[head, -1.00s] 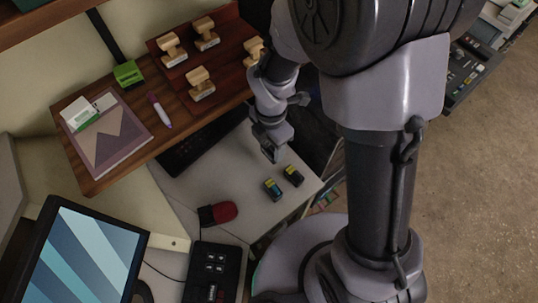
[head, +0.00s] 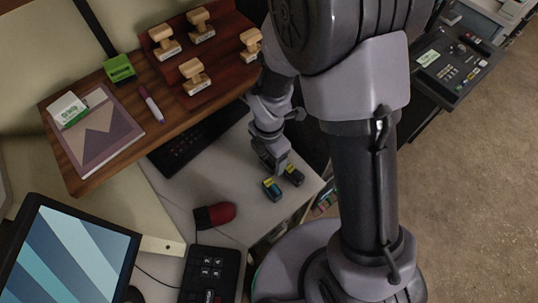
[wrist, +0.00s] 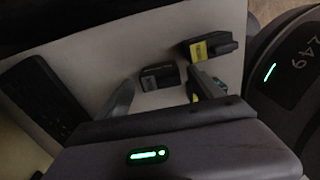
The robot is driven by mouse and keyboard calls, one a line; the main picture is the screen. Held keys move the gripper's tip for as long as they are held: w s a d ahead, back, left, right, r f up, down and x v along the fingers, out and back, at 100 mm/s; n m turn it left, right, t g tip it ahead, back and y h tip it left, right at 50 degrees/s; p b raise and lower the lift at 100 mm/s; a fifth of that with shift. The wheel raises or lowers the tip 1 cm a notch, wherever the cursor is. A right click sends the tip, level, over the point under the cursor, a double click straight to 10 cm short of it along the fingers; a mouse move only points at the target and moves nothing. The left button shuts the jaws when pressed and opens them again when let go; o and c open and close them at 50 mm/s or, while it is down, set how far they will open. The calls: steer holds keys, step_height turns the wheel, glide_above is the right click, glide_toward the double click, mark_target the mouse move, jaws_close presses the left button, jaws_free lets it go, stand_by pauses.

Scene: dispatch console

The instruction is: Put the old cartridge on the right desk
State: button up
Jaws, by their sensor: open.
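Two small dark cartridges sit side by side on the light desk (head: 240,215). The other cartridge (head: 294,176) is partly hidden by my gripper (head: 275,167). In the wrist view this cartridge (wrist: 160,76) appears between the open fingers, with no grip on it. I cannot tell which cartridge is the old one. A dark console surface with keys (head: 450,60), at the upper right, appears to be the right desk.
A raised wooden shelf (head: 105,165) holds several stamps, a notebook and a marker. Open floor (head: 470,200) lies at the right.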

steer(key=s+d+r+m+t+y+p, duration=0.1)
steer(key=d+r+m+p, duration=0.15)
steer(key=r+m, duration=0.65)
steer(key=s+d+r+m+t+p, duration=0.1)
steer(key=r+m+p, duration=0.25)
steer(key=r, duration=1.25)
steer(key=s+d+r+m+t+y, duration=0.1)
steer(key=s+d+r+m+t, duration=0.2)
steer(key=s+r+m, duration=0.6)
steer(key=m, duration=0.7)
steer(key=shift+s+d+m+t, duration=0.15)
steer(key=shift+m+t, duration=0.2)
steer(key=shift+t, duration=0.05)
